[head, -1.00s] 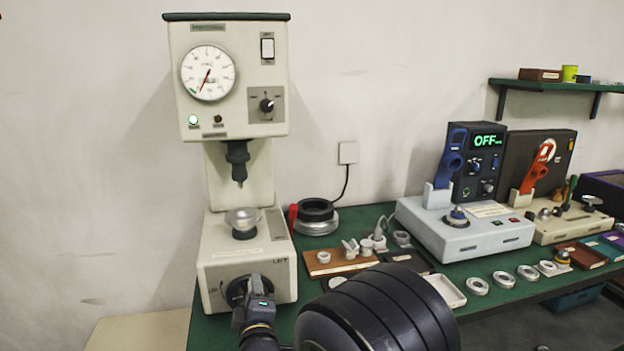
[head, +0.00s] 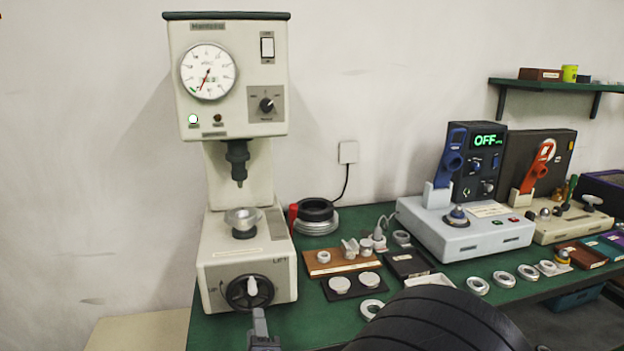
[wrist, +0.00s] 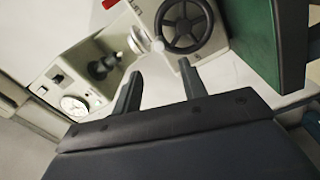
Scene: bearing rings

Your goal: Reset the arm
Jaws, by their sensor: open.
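My gripper (head: 260,328) is low in the head view, just below and in front of the black handwheel (head: 250,292) of the cream tester (head: 228,75). In the wrist view my gripper (wrist: 159,70) shows two dark fingers spread apart with nothing between them. The handwheel (wrist: 184,24) and its pale knob lie beyond the fingertips, apart from them. A metal dish-like piece (head: 243,217) sits on the tester's support below the spindle. A green lamp on the tester is lit. My black arm covers the bottom centre of the head view.
The green bench (head: 220,330) holds a brown board with metal parts (head: 340,262), dark trays, and several loose rings (head: 477,286). A grey unit (head: 465,228) with a blue lever and an OFF display stands right, beside a red-levered unit (head: 553,205). A shelf (head: 560,86) is at upper right.

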